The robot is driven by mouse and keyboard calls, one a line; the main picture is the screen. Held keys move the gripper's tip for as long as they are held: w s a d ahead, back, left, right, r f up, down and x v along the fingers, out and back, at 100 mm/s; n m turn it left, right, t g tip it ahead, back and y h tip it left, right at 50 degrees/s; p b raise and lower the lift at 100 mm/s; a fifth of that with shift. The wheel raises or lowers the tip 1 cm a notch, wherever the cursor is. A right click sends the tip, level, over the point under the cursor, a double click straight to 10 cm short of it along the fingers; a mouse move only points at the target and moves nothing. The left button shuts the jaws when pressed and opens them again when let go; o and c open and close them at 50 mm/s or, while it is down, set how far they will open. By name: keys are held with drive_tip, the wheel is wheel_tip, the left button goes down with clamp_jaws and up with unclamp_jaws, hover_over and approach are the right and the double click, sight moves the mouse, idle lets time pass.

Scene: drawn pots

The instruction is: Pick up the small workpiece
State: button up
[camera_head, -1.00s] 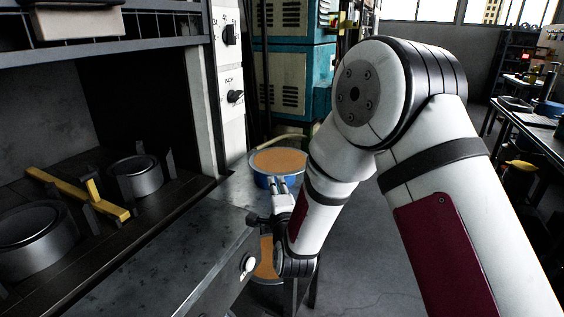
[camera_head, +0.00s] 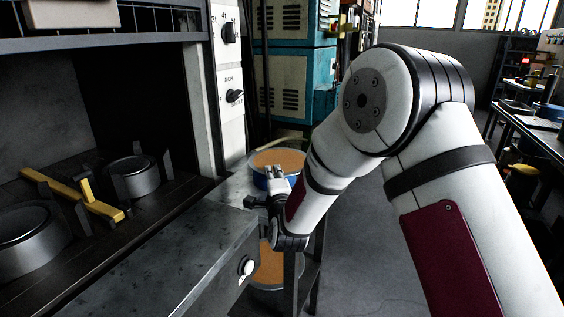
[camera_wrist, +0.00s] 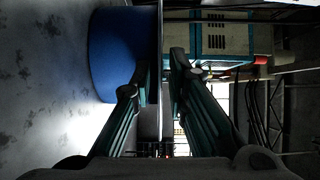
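Nothing in view is clearly marked as the small workpiece; the nearest candidate is a round blue pot (camera_head: 262,181) with a flat orange top. It stands on a grey metal surface beyond my gripper (camera_head: 274,172) in the head view. My fingertips overlap the pot's near side there and hide part of it. In the wrist view the blue pot (camera_wrist: 112,55) lies to the left, seen sideways. My gripper (camera_wrist: 161,82) is open, with a gap between its two fingers. The left finger overlaps the pot's edge. I cannot tell whether it touches. Nothing is clearly held.
Another orange-topped pot (camera_head: 268,268) stands lower down. A dark furnace chamber on the left holds dark round parts (camera_head: 133,177) and a yellow bar (camera_head: 75,195). A metal ledge (camera_head: 165,262) lies left of my gripper.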

sight(273, 164)
clamp_jaws()
drive_tip(key=shift+r, duration=0.15)
drive_tip(key=shift+r+p, duration=0.45)
drive_tip(key=shift+r, duration=1.2)
